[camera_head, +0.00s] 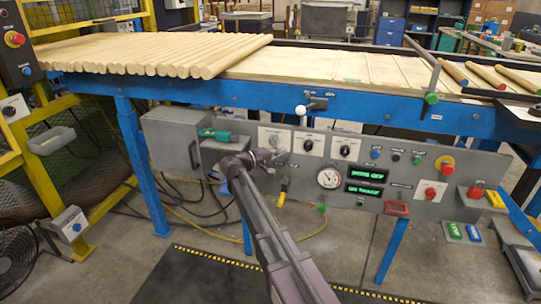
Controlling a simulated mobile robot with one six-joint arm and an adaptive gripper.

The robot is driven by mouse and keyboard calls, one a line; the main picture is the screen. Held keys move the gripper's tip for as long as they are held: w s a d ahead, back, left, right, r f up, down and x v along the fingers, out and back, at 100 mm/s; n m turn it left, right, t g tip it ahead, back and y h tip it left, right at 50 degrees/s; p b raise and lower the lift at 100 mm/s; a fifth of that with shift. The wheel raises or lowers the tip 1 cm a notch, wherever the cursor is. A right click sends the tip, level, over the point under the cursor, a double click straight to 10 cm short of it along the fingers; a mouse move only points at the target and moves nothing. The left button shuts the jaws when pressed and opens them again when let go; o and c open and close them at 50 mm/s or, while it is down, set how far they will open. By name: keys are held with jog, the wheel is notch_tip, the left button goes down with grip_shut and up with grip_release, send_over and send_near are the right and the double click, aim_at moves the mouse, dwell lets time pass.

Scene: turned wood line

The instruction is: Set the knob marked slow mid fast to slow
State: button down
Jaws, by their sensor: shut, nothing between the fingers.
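A grey control panel (400,168) hangs under the blue conveyor frame. It carries a row of rotary knobs on light plates: a left knob (274,141), a middle knob (308,146) and a right knob (345,149). Their lettering is too small to read, so I cannot tell which is marked slow mid fast, nor its setting. My gripper (280,157) is shut and empty, in front of the panel just below the left knob. It hides part of the panel there; I cannot tell whether it touches the knob.
A pressure gauge (329,178), green displays (366,174) and a red emergency button (445,164) share the panel. A green-handled tool (216,135) lies on the grey box at left. Wooden rods (160,54) cover the conveyor above. A white-ended lever (302,110) sticks out above the knobs.

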aim_at(305, 149)
jog(key=d, duration=0.4)
jog(key=shift+w+d, duration=0.2)
jog(key=shift+d, duration=0.15)
jog(key=shift+s+d, duration=0.2)
jog(key=shift+d, duration=0.65)
